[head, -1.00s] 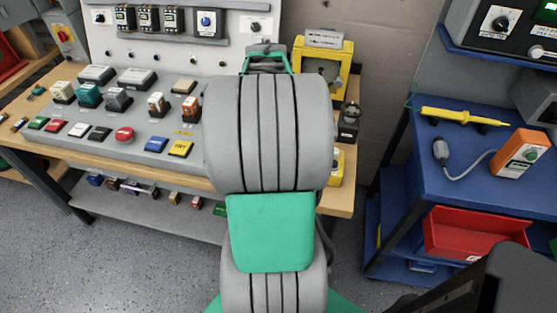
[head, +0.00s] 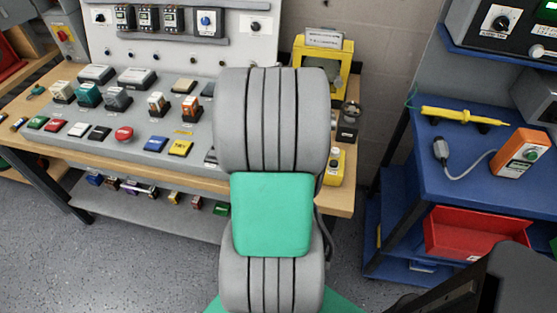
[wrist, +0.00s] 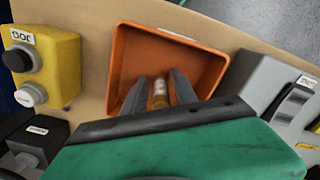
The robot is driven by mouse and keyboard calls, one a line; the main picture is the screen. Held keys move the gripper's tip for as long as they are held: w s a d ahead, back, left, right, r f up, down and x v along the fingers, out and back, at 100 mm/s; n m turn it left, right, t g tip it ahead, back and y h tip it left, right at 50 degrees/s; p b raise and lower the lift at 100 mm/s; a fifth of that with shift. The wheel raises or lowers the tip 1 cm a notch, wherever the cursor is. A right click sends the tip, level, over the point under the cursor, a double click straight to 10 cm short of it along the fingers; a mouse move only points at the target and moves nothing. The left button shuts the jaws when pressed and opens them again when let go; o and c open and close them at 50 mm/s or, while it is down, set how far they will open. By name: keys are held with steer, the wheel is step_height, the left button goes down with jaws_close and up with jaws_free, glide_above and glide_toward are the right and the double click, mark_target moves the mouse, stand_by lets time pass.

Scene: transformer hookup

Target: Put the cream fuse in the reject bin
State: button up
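In the wrist view, an orange bin (wrist: 126,62) lies straight ahead of my gripper, with its open side towards the camera. The cream fuse (wrist: 160,88), with a brassy end, shows between the two dark fingers of my gripper (wrist: 161,84). A small gap shows on each side of the fuse, so the fingers look open around it. The fingertips overlap the bin's inside. I cannot tell whether the fuse rests on the bin's floor. In the head view my own arm hides the gripper, the fuse and the orange bin.
A yellow button box (wrist: 52,65) stands left of the bin, and a grey switch unit (wrist: 278,90) stands right. In the head view, the bench panel (head: 110,110) holds several components. A blue cart (head: 463,185) with a red tray (head: 470,235) stands at the right.

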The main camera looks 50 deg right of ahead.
steer(key=shift+o, duration=0.3)
step_height(320, 180, up, 12)
steer(key=shift+r, duration=0.2)
steer(key=w+a+n+t, duration=0.1)
steer(key=w+a+n, duration=0.1)
steer(key=w+a, duration=0.35)
steer(key=w+a+n, duration=0.1)
steer(key=w+a, duration=0.1)
steer(key=a, duration=0.7)
steer(key=s+a+f+n+t, duration=0.1)
steer(key=a+f+n, duration=0.1)
steer(key=a, duration=0.7)
steer(key=s+a+f+n, duration=0.1)
steer(key=a+f+n, duration=0.1)
steer(key=a, duration=0.6)
steer(key=shift+a+n+t, duration=0.3)
steer(key=shift+a+t, duration=0.05)
steer(key=shift+t, duration=0.05)
